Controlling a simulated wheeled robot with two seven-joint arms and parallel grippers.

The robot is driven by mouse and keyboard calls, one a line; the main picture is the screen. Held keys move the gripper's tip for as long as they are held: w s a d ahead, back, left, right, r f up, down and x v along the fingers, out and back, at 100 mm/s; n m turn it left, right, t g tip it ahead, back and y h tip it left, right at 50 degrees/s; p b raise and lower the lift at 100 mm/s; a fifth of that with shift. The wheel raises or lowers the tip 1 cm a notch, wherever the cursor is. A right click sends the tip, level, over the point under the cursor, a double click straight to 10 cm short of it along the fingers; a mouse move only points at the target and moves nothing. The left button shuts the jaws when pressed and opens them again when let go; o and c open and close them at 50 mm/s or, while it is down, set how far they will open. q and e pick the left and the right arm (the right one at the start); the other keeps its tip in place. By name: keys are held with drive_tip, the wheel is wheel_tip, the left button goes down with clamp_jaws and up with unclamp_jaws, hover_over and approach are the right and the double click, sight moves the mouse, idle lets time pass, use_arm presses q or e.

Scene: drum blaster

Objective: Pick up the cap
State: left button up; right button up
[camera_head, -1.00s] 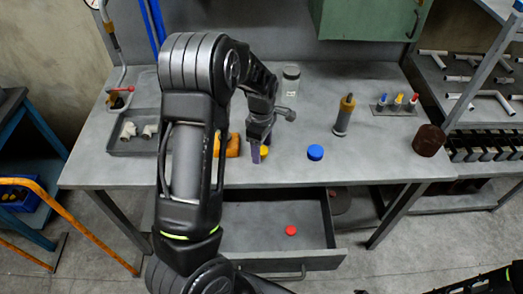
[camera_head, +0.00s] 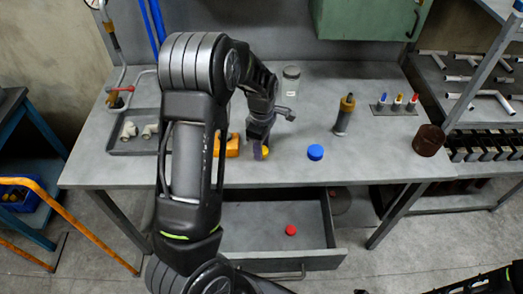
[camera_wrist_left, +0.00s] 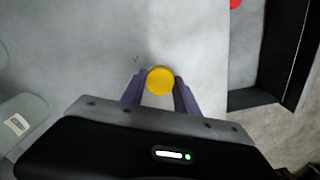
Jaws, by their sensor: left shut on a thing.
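My left gripper (camera_head: 261,152) is low over the table, near its front edge. In the left wrist view its two purple fingers (camera_wrist_left: 160,88) are shut on the yellow cap (camera_wrist_left: 160,80), one on each side. The yellow cap (camera_head: 265,152) is partly hidden by the fingers in the head view. A blue cap (camera_head: 315,152) lies on the table to the right of the gripper. A red cap (camera_head: 291,230) lies in the open drawer (camera_head: 255,240) below. My right gripper cannot be made out; only a dark part of that arm shows at the lower right.
An orange object (camera_head: 229,146) lies close left of the gripper. A glass jar (camera_head: 290,78) stands behind, a cylinder with a yellowish top (camera_head: 344,116) to the right. A grey tray (camera_head: 124,145) is at left. A marker holder (camera_head: 395,109) and brown container (camera_head: 429,140) are at right.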

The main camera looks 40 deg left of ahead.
use_arm(q)
clamp_jaws()
wheel_tip(320, 180, up, 10)
drive_tip(key=b, duration=0.1)
drive_tip(key=shift+d, duration=0.1)
idle(0.7)
